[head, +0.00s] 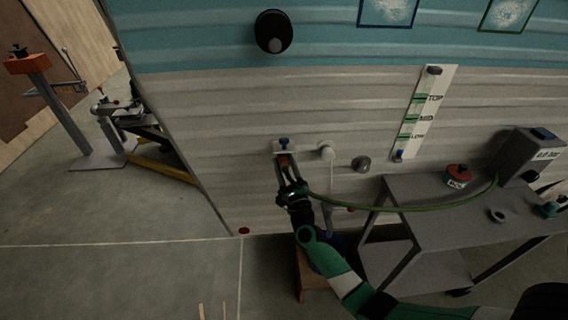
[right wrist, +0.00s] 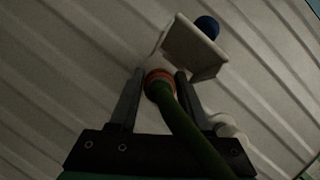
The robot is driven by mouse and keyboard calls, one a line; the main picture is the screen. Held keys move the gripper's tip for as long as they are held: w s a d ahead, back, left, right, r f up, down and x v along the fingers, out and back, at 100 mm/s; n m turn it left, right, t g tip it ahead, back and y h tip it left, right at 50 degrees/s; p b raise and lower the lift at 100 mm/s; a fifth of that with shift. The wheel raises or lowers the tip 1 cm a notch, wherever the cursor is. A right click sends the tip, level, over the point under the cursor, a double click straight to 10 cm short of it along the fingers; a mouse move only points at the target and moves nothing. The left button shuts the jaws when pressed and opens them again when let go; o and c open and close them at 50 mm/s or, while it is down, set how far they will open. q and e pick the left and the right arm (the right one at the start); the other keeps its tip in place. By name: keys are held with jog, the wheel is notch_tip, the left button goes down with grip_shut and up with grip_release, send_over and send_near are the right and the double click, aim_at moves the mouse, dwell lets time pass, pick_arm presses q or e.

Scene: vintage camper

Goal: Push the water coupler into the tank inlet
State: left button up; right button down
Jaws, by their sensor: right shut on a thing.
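The water coupler (right wrist: 159,77), with an orange-red ring, is on the end of a green hose (right wrist: 188,130). My right gripper (head: 285,165) is shut on the coupler, with a finger on each side of it in the right wrist view. The tank inlet (head: 284,148) is a white fitting with a blue knob (head: 284,141) on the camper wall. In the right wrist view the inlet's white housing (right wrist: 193,48) is just beyond the coupler's front end. The coupler's tip is partly hidden there, and I cannot tell whether it is inside the inlet. My left gripper is not in view.
The hose (head: 415,208) runs right to a grey box (head: 524,155) on a grey cart (head: 455,200). A white round fitting (head: 327,150) and a grey one (head: 362,163) are on the wall right of the inlet. A level gauge (head: 421,110) is higher up.

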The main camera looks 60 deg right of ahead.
jog(key=shift+w+d, duration=0.2)
jog(key=shift+d, duration=0.1)
jog(key=shift+c, duration=1.4)
grip_release()
jog(key=shift+w, duration=0.1)
jog(key=shift+r, duration=0.1)
jog(key=shift+s+a, duration=0.15)
jog(key=shift+s, duration=0.1)
jog(key=p+v, duration=0.1)
jog(key=v, duration=1)
jog(key=shift+f+p, duration=0.3)
